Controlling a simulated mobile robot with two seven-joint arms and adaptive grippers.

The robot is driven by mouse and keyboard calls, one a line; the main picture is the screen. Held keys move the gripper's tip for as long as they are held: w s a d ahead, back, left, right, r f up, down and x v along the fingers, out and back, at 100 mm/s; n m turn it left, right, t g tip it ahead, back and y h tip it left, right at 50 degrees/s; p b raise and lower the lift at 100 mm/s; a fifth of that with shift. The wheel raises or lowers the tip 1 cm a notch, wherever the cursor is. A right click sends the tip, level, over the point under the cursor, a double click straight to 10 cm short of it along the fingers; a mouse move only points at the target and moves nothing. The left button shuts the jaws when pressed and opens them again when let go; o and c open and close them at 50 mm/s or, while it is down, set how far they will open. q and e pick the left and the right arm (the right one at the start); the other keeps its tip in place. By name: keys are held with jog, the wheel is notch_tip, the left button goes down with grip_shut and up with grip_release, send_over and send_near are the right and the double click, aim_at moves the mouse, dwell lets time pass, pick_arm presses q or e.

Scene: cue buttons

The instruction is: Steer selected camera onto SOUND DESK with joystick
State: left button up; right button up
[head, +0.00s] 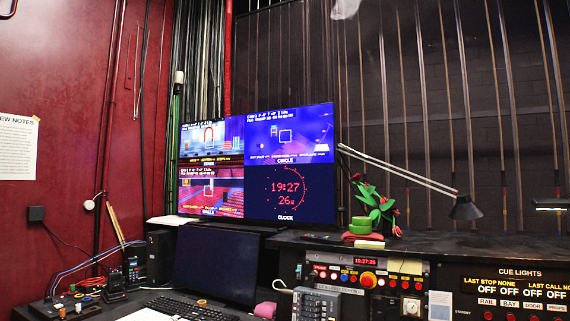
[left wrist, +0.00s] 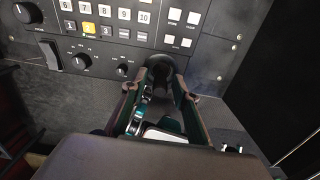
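The left wrist view shows a dark control panel (left wrist: 190,60) with numbered buttons, one of them lit yellow (left wrist: 89,28). A black joystick (left wrist: 160,66) stands in front of it, partly hidden between the fingers of my left gripper (left wrist: 161,84). The fingers are around the joystick; I cannot tell if they press on it. In the head view, a wall monitor (head: 290,205) shows camera pictures and a clock. The upper right picture, labelled CIRCLE (head: 288,133), has a white square outline near its middle. The SOUND DESK wording is too small to read. My right gripper is not in view.
A dark desk screen (head: 215,262) and keyboard (head: 182,306) stand below the monitor.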

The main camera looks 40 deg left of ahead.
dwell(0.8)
pick_arm(q)
jog(key=c, duration=0.6)
